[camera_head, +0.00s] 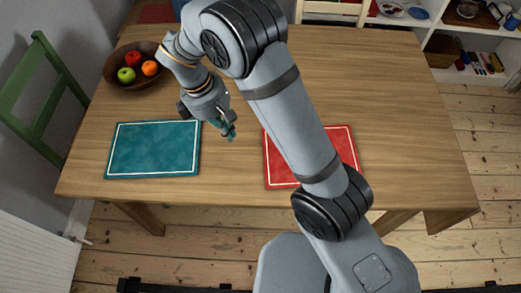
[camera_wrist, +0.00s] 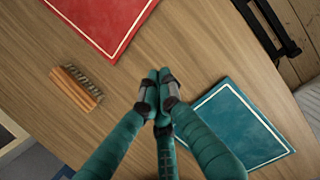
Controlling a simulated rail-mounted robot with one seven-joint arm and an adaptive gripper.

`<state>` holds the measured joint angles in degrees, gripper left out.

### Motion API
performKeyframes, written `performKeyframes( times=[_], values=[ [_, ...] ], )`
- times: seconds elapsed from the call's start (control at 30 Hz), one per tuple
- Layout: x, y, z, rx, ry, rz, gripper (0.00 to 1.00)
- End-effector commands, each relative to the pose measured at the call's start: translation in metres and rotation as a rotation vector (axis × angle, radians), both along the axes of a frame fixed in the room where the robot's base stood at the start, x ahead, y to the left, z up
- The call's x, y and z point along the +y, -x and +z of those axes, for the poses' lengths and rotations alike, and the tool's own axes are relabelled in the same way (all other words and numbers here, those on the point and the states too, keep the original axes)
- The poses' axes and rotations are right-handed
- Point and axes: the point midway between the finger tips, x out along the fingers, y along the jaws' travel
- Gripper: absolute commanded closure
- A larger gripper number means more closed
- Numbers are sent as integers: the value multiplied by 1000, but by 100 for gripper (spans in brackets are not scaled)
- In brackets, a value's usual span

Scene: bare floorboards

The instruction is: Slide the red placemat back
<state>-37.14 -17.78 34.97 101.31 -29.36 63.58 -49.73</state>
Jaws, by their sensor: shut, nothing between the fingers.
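The red placemat (camera_head: 279,162) lies flat near the front edge of the table, right of centre, with a thin white border line. My arm covers its middle in the head view. In the wrist view the red placemat (camera_wrist: 103,18) shows at the upper left, cut off by the frame. My gripper (camera_head: 229,133) is over the table between the two placemats, closer to the teal one. In the wrist view my gripper (camera_wrist: 157,80) has its teal fingers shut together, with nothing between them. It is apart from the red placemat.
A teal placemat (camera_head: 153,148) lies at the left front of the wooden table (camera_head: 400,120). A fruit bowl (camera_head: 110,88) stands at the back left. A small wooden block-like thing with dark bristles (camera_wrist: 77,87) lies on the table near the red placemat. The table's right side is clear.

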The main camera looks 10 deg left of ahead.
Motion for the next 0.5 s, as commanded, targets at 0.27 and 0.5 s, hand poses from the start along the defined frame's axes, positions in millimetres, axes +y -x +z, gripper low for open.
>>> performKeyframes(
  times=[0.27, 0.5],
  values=[
    [-8, 1, -20, 21, 10, 52, 100],
    [-20, -1, -68, 23, 10, 50, 100]
  ],
)
